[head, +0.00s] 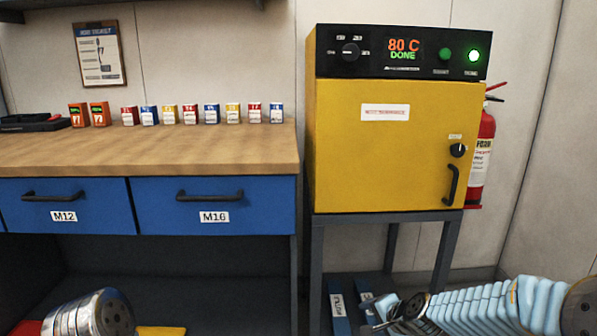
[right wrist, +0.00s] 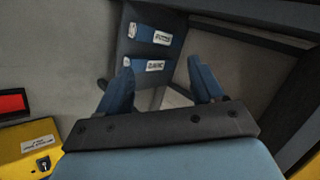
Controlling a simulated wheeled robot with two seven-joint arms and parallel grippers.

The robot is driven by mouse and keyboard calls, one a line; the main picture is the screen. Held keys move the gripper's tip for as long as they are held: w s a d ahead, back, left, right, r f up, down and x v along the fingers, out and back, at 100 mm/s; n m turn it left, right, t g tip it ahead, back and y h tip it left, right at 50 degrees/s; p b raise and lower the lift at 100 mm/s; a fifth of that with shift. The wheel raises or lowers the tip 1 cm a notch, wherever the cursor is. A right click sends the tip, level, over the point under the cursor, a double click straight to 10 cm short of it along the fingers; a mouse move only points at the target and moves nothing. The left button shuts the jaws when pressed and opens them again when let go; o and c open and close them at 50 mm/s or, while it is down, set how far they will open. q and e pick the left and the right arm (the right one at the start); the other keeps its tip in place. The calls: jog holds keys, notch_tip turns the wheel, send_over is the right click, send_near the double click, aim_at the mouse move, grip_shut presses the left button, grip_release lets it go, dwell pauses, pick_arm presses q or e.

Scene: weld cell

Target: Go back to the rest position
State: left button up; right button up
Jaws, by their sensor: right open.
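My right gripper (head: 390,314) is low at the right of the head view, in front of the stand under the yellow oven. In the right wrist view my right gripper (right wrist: 160,64) has its two blue fingers wide apart, with nothing between them. Below its opening direction lie two blue labelled boxes (right wrist: 152,34), apart from the fingers. My left arm shows only as a metal joint at the lower left of the head view; its gripper is out of sight.
The yellow oven (head: 375,150) is shut and reads "80 C DONE", on a dark stand (head: 317,270). A red extinguisher (head: 483,150) hangs beside it. The workbench (head: 150,150) holds several small boxes (head: 190,114) at the back. Drawers M12 (head: 95,195) and M16 (head: 250,195) are shut.

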jog(key=s+a+f+n+g, duration=0.3)
jog(key=s+f, duration=0.6)
jog(key=f, duration=0.4)
jog(key=s+a+f+n+g, duration=0.2)
jog(key=s+f, duration=0.3)
jog(key=s, duration=0.4)
jog(key=s+a+f+n+g+p, duration=0.1)
jog(key=s+f+n, duration=0.3)
jog(key=s, duration=0.5)
notch_tip(320, 180, down, 3)
jog(key=shift+s+a+r+g+y, duration=0.2)
jog(key=shift+s+a+g+y, duration=0.25)
jog(key=shift+g, duration=0.35)
jog(key=shift+w, duration=0.2)
